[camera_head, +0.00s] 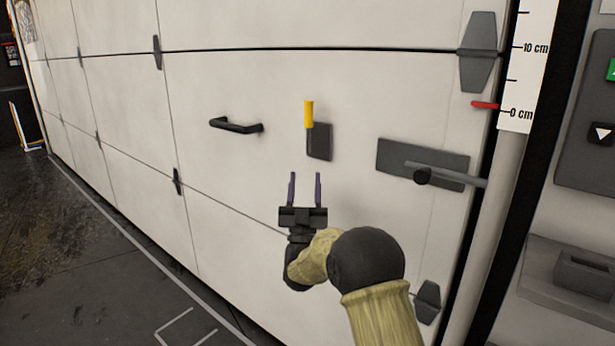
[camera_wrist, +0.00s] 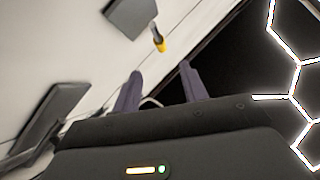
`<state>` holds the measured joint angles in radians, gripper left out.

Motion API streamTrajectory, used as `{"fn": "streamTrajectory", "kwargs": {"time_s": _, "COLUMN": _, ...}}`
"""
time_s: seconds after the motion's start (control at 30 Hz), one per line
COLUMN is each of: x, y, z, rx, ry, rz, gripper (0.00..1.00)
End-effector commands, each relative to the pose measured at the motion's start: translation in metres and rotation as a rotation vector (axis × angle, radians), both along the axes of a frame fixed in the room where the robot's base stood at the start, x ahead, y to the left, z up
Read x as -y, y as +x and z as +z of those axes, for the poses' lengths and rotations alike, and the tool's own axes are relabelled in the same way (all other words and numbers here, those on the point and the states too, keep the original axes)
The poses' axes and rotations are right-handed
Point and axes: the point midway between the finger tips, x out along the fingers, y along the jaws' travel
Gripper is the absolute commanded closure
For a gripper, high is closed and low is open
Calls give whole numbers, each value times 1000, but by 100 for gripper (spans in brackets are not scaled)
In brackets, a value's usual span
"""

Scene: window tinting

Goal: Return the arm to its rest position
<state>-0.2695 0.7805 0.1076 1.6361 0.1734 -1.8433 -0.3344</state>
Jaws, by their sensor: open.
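My gripper (camera_head: 305,190) is open and empty, its two purple fingers pointing up in front of the white panelled door (camera_head: 240,85). My arm reaches in from the bottom right of the head view. A yellow-handled tool (camera_head: 309,114) in a dark holder (camera_head: 319,142) is on the door above the gripper, apart from the fingers. In the wrist view, the fingers of my gripper (camera_wrist: 160,88) are spread, with the yellow tip (camera_wrist: 160,45) beyond them and nothing between them.
A black handle (camera_head: 237,126) sticks out left of the yellow tool. A grey latch plate (camera_head: 425,164) with a bar is to the right. A centimetre scale (camera_head: 525,65) with a red pointer (camera_head: 484,104) stands at the door's right edge. The floor at lower left is clear.

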Motion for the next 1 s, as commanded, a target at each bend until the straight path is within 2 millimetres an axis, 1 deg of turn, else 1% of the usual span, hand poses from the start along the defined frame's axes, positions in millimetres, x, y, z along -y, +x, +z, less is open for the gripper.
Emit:
{"fn": "streamTrajectory", "kwargs": {"time_s": 0.03, "x": 3, "y": 2, "z": 3, "rx": -32, "ry": -9, "rz": 7, "gripper": 57}}
{"fn": "streamTrajectory", "kwargs": {"time_s": 0.13, "x": 8, "y": 11, "z": 0, "rx": -148, "ry": -37, "rz": 32, "gripper": 57}}
{"fn": "streamTrajectory", "kwargs": {"time_s": 0.27, "x": 18, "y": 20, "z": -12, "rx": -351, "ry": -75, "rz": 69, "gripper": 57}}
{"fn": "streamTrajectory", "kwargs": {"time_s": 0.33, "x": 25, "y": 22, "z": -22, "rx": -467, "ry": -93, "rz": 86, "gripper": 57}}
{"fn": "streamTrajectory", "kwargs": {"time_s": 0.43, "x": 36, "y": 18, "z": -40, "rx": -633, "ry": -111, "rz": 106, "gripper": 57}}
{"fn": "streamTrajectory", "kwargs": {"time_s": 0.53, "x": 49, "y": 8, "z": -61, "rx": -801, "ry": -123, "rz": 118, "gripper": 57}}
{"fn": "streamTrajectory", "kwargs": {"time_s": 0.67, "x": 67, "y": -14, "z": -91, "rx": -1022, "ry": -128, "rz": 127, "gripper": 57}}
{"fn": "streamTrajectory", "kwargs": {"time_s": 0.77, "x": 83, "y": -40, "z": -116, "rx": -1194, "ry": -124, "rz": 128, "gripper": 57}}
{"fn": "streamTrajectory", "kwargs": {"time_s": 0.87, "x": 99, "y": -71, "z": -140, "rx": -1366, "ry": -112, "rz": 123, "gripper": 57}}
{"fn": "streamTrajectory", "kwargs": {"time_s": 0.97, "x": 115, "y": -110, "z": -162, "rx": -1537, "ry": -92, "rz": 115, "gripper": 57}}
{"fn": "streamTrajectory", "kwargs": {"time_s": 1.0, "x": 121, "y": -127, "z": -171, "rx": -1606, "ry": -83, "rz": 110, "gripper": 57}}
